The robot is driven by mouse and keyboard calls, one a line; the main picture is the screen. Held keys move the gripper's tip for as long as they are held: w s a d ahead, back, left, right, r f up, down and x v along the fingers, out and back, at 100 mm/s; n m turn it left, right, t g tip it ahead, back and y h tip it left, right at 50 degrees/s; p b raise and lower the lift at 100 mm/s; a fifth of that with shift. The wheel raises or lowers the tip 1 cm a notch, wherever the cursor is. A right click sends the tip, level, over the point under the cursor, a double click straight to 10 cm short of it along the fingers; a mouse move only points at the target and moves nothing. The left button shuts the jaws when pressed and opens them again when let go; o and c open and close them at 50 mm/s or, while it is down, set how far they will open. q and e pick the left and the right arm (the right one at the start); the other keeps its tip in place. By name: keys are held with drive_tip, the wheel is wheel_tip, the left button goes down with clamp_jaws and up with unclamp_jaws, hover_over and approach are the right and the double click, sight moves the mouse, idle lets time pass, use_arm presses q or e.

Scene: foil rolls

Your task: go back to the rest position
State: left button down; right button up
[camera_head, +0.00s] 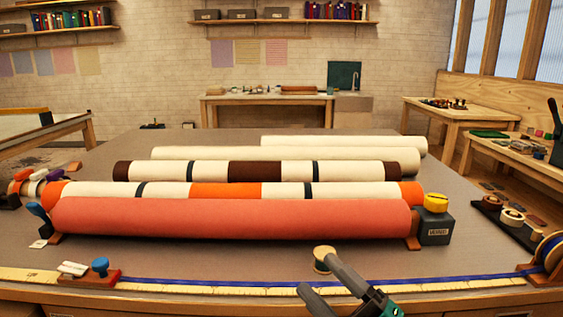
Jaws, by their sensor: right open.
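My right gripper (317,276) comes in from the bottom edge, right of centre, over the front of the table. Its two grey fingers are spread apart, with nothing seen held between them. A small tan spool (325,257) is right by the tip of its farther finger; I cannot tell whether they touch. A coral roll (230,218) lies across the table beyond the gripper. Behind it lie a roll with cream and orange bands (225,190), one with cream and brown bands (255,171) and paler plain rolls (285,154). My left gripper is not in view.
A yellow measuring strip (200,289) and blue ribbon run along the table's front edge. A red block with a blue knob (100,266) stands front left. A dark box with a yellow top (435,222) stands right of the rolls. A blue reel (552,252) is at the right edge.

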drive_tip(key=s+d+f+m+h, duration=0.2)
drive_tip(key=d+f+m+h, duration=0.2)
drive_tip(key=f+m+h, duration=0.35)
drive_tip(key=s+d+f+m+h, duration=0.1)
drive_tip(key=d+f+m+h, duration=0.35)
drive_tip(key=f+m, duration=0.45)
drive_tip(key=s+d+f+m+g+h, duration=0.2)
drive_tip(key=s+f+m+g+h, duration=0.1)
drive_tip(key=s+f, duration=0.7)
wheel_tip(320, 180, down, 3)
drive_tip(key=shift+s+d+r+m+g, duration=0.2)
drive_tip(key=shift+m+g, duration=0.25)
drive_tip(key=shift+g, duration=0.45)
